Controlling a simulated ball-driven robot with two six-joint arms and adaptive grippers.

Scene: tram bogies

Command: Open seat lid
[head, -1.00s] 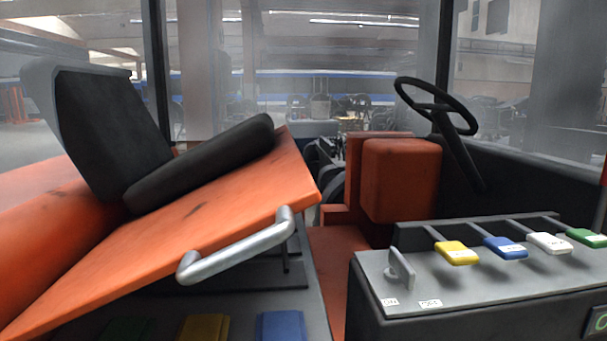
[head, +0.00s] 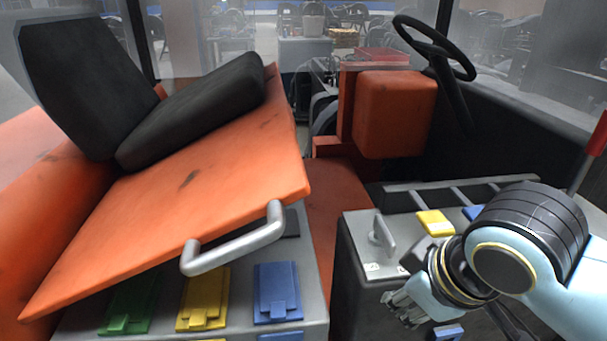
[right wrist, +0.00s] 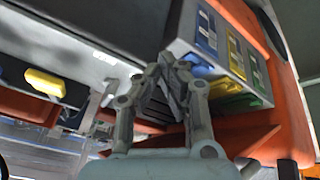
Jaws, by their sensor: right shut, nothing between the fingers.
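The orange seat lid (head: 190,190) is tilted up at the left of the head view, with the black seat cushion (head: 195,110) and backrest (head: 85,90) on it. A grey bar handle (head: 235,247) is fixed to its front edge. Below the raised edge, green (head: 130,303), yellow (head: 205,298) and blue (head: 277,293) latch-like pieces show on a grey box. My right gripper (head: 408,308) is right of the lid, in front of the lever console, apart from the handle. In the right wrist view its fingers (right wrist: 172,75) are shut and empty. My left gripper is not in view.
A grey console (head: 365,230) with a small grey knob (head: 383,235) and yellow (head: 435,222) and blue levers stands beside my right arm. A steering wheel (head: 435,47) and an orange block (head: 395,112) are behind. A red-tipped lever (head: 597,135) stands at far right.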

